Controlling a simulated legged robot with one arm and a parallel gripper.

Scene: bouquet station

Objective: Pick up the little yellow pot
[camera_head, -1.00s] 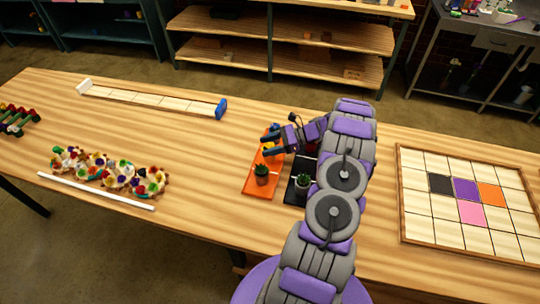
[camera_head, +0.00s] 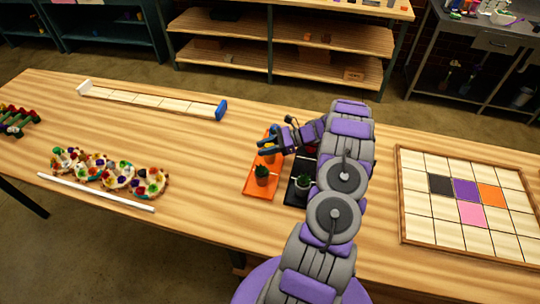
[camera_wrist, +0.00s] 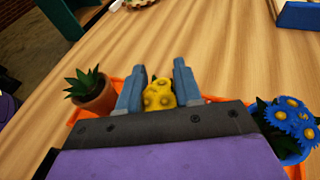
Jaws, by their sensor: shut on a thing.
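The little yellow pot shows as yellow flowers (camera_wrist: 159,94) between my two blue-grey fingers in the wrist view; its body is mostly hidden. My gripper (camera_wrist: 157,90) is shut on it. In the head view my gripper (camera_head: 266,148) is over the middle of an orange tray (camera_head: 252,188), with a bit of the yellow pot (camera_head: 269,158) showing below the fingers. I cannot tell whether the pot touches the tray.
A green plant in a terracotta pot (camera_wrist: 95,95) stands close on one side and a blue-flowered pot (camera_wrist: 290,125) on the other. A black tray with a plant (camera_head: 303,181) lies beside the orange tray. A grid board (camera_head: 425,225) lies right; flower rings (camera_head: 118,178) lie left.

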